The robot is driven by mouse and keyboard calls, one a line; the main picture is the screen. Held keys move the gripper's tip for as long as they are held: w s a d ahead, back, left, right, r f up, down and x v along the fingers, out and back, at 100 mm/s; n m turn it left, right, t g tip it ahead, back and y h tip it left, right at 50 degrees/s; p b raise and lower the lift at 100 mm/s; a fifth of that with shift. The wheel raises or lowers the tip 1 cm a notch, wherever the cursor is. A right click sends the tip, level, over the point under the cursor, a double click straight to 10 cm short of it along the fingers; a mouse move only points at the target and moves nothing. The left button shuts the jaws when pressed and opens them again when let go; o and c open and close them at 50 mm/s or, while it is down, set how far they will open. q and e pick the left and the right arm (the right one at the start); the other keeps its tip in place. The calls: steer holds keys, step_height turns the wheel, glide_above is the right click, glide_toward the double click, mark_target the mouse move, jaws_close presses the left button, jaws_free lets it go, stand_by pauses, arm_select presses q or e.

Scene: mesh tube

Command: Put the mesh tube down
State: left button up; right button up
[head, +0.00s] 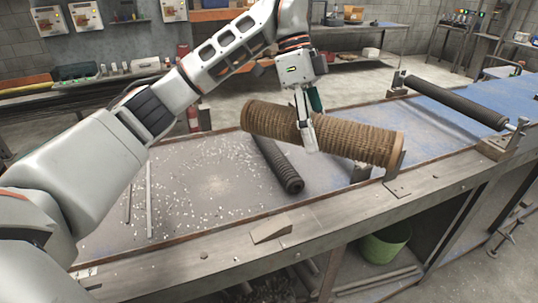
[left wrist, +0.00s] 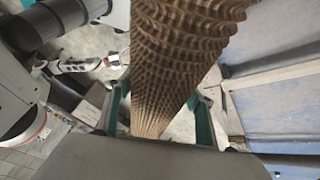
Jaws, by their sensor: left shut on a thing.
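The mesh tube (head: 355,137) is a long, brown, ribbed cylinder. My left gripper (head: 308,138) is shut on it near its middle, coming from above. The tube lies nearly level across the workbench, its right end a little lower in the picture and close to an upright metal bracket (head: 394,172). I cannot tell whether it touches that bracket. In the left wrist view the tube (left wrist: 180,60) fills the middle, between green finger pads (left wrist: 160,118).
A dark roller (head: 277,165) lies on the workbench (head: 190,232) under the tube, among pale chips. A second dark roller (head: 455,103) rests between brackets at the right. A small wedge (head: 271,229) sits on the front rail. A green bucket (head: 384,243) stands below.

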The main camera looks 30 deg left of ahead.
arm_select(q)
steer(key=shift+f+n, duration=0.3)
steer(key=shift+f, duration=0.05)
step_height(320, 180, down, 16)
steer(key=shift+r+p, duration=0.25)
steer(key=shift+p, duration=0.5)
step_height(320, 180, down, 4)
steer(key=shift+r, duration=0.25)
steer(key=shift+f, duration=0.15)
arm_select(e)
steer(key=shift+s+d+f+g+h, duration=0.15)
steer(key=shift+s+d, duration=0.1)
steer(key=shift+d, duration=0.25)
steer(key=shift+s+d+f+g+h, duration=0.15)
steer(key=shift+s+d, duration=0.1)
steer(key=shift+d, duration=0.2)
arm_select(q)
steer(key=o, duration=1.2)
steer(key=shift+f, duration=0.2)
steer(key=o, duration=0.4)
arm_select(e)
steer(key=shift+s+a, duration=0.1)
steer(key=shift+a, duration=0.1)
